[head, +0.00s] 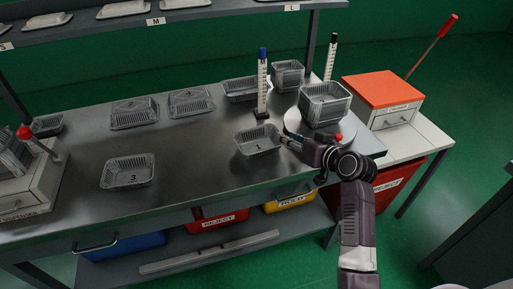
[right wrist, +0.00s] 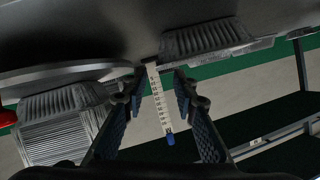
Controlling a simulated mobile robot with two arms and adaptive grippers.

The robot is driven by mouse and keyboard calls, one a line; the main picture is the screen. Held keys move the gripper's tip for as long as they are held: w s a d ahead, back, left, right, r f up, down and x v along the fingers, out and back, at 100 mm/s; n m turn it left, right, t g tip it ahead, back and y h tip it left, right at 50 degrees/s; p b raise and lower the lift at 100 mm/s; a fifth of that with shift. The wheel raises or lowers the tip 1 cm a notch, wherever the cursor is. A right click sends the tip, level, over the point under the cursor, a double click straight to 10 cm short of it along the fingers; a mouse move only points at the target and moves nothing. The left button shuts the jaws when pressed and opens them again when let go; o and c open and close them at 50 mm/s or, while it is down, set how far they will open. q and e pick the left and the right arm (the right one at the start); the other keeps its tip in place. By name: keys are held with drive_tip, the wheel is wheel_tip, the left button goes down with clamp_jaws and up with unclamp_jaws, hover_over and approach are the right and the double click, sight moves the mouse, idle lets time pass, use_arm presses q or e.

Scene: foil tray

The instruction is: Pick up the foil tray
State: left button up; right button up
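Several foil trays stand on the steel bench. One shallow, open tray (head: 258,140) lies right beside the fingertips of my right gripper (head: 287,140). Another, marked 3 (head: 128,173), sits farther left near the front edge. In the right wrist view, which looks upside down, my right gripper (right wrist: 155,98) has its fingers spread, with no tray between them. A ribbed tray (right wrist: 205,38) shows beyond the fingers there; I cannot tell which one it is. My left gripper is not in view.
A deep foil container (head: 325,103) stands on a round plate (head: 293,121) behind my right gripper. A blue-topped ruler post (head: 262,85) stands behind the nearby tray; it also shows between my fingers in the wrist view (right wrist: 158,98). Bench space between the front trays is clear.

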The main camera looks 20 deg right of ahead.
sight(276, 131)
drive_tip(key=shift+x, duration=1.65)
drive_tip(key=shift+f+p+x, duration=0.1)
drive_tip(key=shift+p+x, duration=0.05)
drive_tip(key=shift+x, duration=1.05)
drive_tip(key=shift+f+p+x, duration=0.15)
drive_tip(key=shift+x, duration=1.05)
drive_tip(key=shift+d, duration=0.2)
drive_tip(key=shift+c, duration=0.4)
drive_tip(key=shift+s, duration=0.1)
clamp_jaws()
